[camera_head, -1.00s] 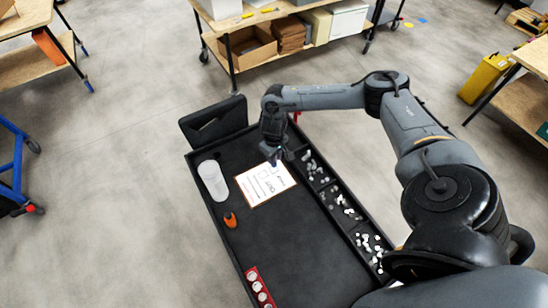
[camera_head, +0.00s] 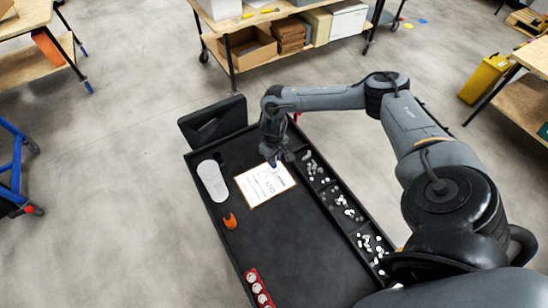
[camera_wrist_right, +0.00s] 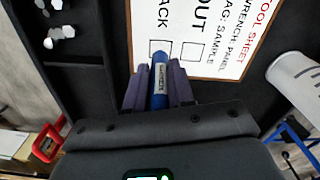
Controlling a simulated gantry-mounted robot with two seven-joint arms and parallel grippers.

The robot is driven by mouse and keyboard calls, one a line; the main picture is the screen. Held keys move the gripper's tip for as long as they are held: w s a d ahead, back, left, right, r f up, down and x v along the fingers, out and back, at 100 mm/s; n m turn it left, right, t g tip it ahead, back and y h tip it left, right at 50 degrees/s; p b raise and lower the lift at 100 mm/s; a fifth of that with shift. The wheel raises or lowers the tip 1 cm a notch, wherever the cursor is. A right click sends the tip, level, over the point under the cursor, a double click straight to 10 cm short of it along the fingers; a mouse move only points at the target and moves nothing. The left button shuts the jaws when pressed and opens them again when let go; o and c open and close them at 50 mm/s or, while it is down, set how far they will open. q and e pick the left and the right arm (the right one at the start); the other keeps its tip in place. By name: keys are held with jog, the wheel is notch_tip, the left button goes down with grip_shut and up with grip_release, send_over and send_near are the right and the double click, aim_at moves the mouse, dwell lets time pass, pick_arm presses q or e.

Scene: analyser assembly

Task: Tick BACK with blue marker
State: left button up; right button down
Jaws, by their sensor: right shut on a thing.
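My right gripper (camera_head: 273,163) is shut on a blue marker (camera_wrist_right: 159,82) with a white label band. In the right wrist view the marker stands between the purple fingers (camera_wrist_right: 158,88), its far end over the lower part of the BACK checkbox (camera_wrist_right: 160,46). I cannot tell whether the tip touches the paper. The white tool sheet (camera_head: 258,190) lies on the black tray; in the right wrist view the sheet (camera_wrist_right: 222,50) reads OUT and part of BACK. The OUT checkbox (camera_wrist_right: 190,52) looks empty. No mark shows in the visible part of the BACK box. My left gripper is out of view.
A white cylinder (camera_head: 212,182) and an orange item (camera_head: 230,221) stand left of the sheet. A red rack (camera_head: 252,275) holds white round pieces at the near end. Compartments with small white parts (camera_head: 347,212) line the tray's right side. The tray's middle (camera_head: 300,245) is clear.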

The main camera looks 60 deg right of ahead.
jog(key=shift+f, duration=0.5)
dwell(0.4)
dwell(0.4)
dwell(0.7)
jog(key=shift+f+p, duration=0.1)
jog(key=shift+p, duration=0.2)
dwell(0.4)
jog(key=shift+d, duration=0.1)
dwell(0.6)
notch_tip(320, 180, up, 4)
jog(key=p, duration=0.4)
jog(key=shift+f+p, duration=0.2)
jog(key=shift+p, duration=0.1)
notch_tip(320, 180, up, 4)
jog(key=p, duration=0.4)
jog(key=shift+f, duration=0.2)
